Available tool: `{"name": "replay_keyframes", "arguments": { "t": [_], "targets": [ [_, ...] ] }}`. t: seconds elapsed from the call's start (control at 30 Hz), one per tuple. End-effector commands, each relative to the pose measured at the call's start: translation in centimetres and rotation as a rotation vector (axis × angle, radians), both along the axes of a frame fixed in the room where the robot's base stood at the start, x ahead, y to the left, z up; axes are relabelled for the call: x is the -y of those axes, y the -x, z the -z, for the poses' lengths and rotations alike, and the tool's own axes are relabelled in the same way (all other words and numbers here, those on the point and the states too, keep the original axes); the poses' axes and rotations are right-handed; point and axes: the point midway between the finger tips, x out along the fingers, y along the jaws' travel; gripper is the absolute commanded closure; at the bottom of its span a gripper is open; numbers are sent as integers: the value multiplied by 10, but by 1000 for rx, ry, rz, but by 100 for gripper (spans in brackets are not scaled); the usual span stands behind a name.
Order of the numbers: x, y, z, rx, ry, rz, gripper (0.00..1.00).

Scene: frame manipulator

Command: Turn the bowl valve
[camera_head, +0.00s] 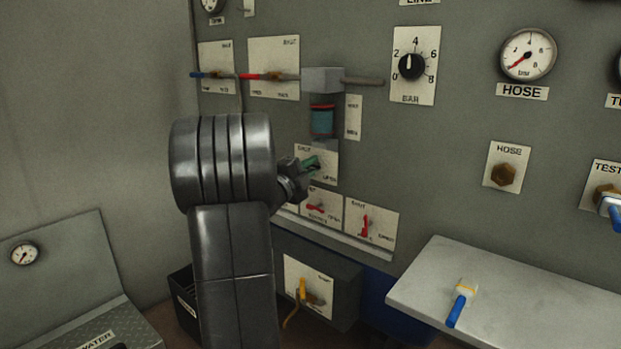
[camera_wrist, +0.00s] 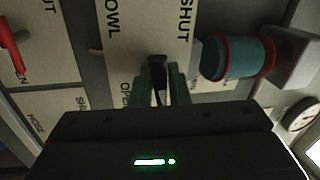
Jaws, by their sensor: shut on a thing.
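The bowl valve's plate (camera_wrist: 125,35) fills the upper middle of the wrist view, with SHUT at its upper right and OPEN lower down. In the head view this pale plate (camera_head: 330,165) sits on the grey panel below a blue-green bowl. The valve's small dark handle (camera_wrist: 158,68) shows between my fingertips in the wrist view; most of it is hidden. My gripper (camera_head: 311,165) is at the plate and shut on the handle, with a green part showing there in the head view. The greenish fingers (camera_wrist: 160,88) lie on both sides of the handle in the wrist view.
The blue-green bowl with red rims (camera_wrist: 238,57) is close to the right of the fingers. Two small valves with red handles (camera_head: 316,208) (camera_head: 366,226) sit just below. A grey shelf (camera_head: 520,300) holding a blue-handled brush (camera_head: 460,304) juts out at lower right.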

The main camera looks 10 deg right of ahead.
Motion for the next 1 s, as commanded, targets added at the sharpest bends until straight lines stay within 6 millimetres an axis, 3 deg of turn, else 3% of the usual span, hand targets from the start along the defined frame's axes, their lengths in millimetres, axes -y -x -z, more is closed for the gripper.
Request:
{"name": "replay_keyframes", "arguments": {
  "t": [0.83, 0.87, 1.0],
  "targets": [
    [0, 0, 2, 108, -88, 2, 100],
    [0, 0, 2, 108, -88, 2, 81],
    [0, 0, 2, 108, -86, 1, 79]
  ]
}}
